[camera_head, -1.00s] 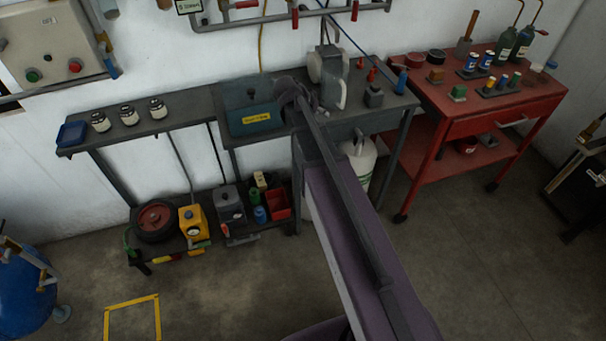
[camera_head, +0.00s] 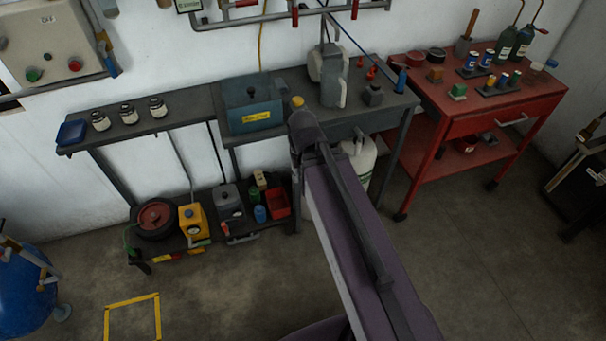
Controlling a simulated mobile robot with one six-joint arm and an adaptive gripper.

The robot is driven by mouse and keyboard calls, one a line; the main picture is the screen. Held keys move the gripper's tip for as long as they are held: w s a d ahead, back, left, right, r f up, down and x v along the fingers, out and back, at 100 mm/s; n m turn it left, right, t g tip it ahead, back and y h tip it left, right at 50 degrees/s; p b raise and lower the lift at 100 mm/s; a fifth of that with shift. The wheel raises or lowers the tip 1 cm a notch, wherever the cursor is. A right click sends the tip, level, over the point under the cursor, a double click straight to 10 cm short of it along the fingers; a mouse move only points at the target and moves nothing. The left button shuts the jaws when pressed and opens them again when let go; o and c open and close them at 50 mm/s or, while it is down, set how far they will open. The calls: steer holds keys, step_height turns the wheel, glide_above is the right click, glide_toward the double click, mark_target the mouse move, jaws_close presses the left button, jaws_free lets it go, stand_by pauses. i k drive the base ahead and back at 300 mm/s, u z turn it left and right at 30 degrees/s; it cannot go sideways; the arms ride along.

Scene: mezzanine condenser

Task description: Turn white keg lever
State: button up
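A white keg (camera_head: 365,158) stands on the floor under the right end of the grey workbench (camera_head: 389,103). My arm covers its left and lower parts, and I cannot make out its lever. My arm reaches up from the bottom of the picture, and its dark far end is at the bench's front edge, left of the keg. My gripper is hidden behind the arm, so I cannot see its fingers or whether it touches anything.
A teal box (camera_head: 249,118) and a grey-white jug-like device (camera_head: 333,80) stand on the bench. A low shelf with a yellow box (camera_head: 194,222) is at the left. A red cart (camera_head: 470,120) stands right of the keg. The floor in front is mostly clear.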

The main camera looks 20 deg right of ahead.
mark_target(360, 134)
steer(key=z, duration=0.75)
